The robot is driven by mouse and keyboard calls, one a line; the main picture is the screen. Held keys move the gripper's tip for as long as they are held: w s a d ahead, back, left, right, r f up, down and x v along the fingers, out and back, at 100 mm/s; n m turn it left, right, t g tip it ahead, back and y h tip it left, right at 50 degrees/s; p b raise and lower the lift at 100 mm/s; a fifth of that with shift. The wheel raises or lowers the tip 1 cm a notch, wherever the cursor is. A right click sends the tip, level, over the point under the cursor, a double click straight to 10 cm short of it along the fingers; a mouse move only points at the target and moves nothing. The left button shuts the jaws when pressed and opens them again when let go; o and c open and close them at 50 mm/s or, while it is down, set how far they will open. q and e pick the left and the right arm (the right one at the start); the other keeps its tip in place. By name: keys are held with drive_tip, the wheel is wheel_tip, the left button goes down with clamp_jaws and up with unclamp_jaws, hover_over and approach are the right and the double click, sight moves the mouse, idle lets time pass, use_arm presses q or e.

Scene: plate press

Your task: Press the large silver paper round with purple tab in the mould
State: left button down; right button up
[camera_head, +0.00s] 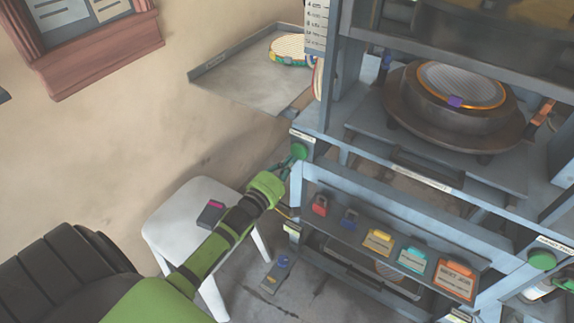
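The silver paper round (462,84) has an orange rim and a purple tab (455,101). It lies in the dark round mould (448,119) on the shelf of the press, tab towards the front. A green button (299,150) is at the press's left front corner, another (542,260) at the right. My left gripper (290,165) is just below and beside the left button; I cannot tell whether they touch or whether its fingers are open. My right gripper (562,285) shows only in part at the right edge, near the right button; its finger state is unclear.
A grey side tray (240,88) at the back left holds a stack of paper rounds (292,48). A white stool (178,222) stands left of the press. Press posts and rails surround the mould.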

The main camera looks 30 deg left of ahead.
use_arm(q)
drive_tip(key=shift+w, duration=0.25)
use_arm(e)
drive_tip(key=shift+w+a, duration=0.1)
drive_tip(key=shift+a, duration=0.05)
use_arm(q)
drive_tip(key=shift+w, duration=0.55)
use_arm(e)
drive_tip(key=shift+w+a+f, duration=0.15)
drive_tip(key=shift+w+a, duration=0.25)
drive_tip(key=shift+w, duration=0.05)
use_arm(q)
drive_tip(key=shift+w+b, duration=0.35)
drive_tip(key=shift+w, duration=0.05)
use_arm(e)
drive_tip(key=shift+s+d+f, duration=0.1)
drive_tip(key=shift+f, duration=0.05)
use_arm(q)
drive_tip(key=shift+s, duration=0.1)
drive_tip(key=shift+s+p, duration=0.1)
drive_tip(key=shift+p, duration=0.25)
use_arm(e)
drive_tip(key=shift+s+d+r, duration=0.15)
drive_tip(key=shift+d+r, duration=0.2)
drive_tip(key=shift+d, duration=0.15)
drive_tip(key=shift+c, duration=0.4)
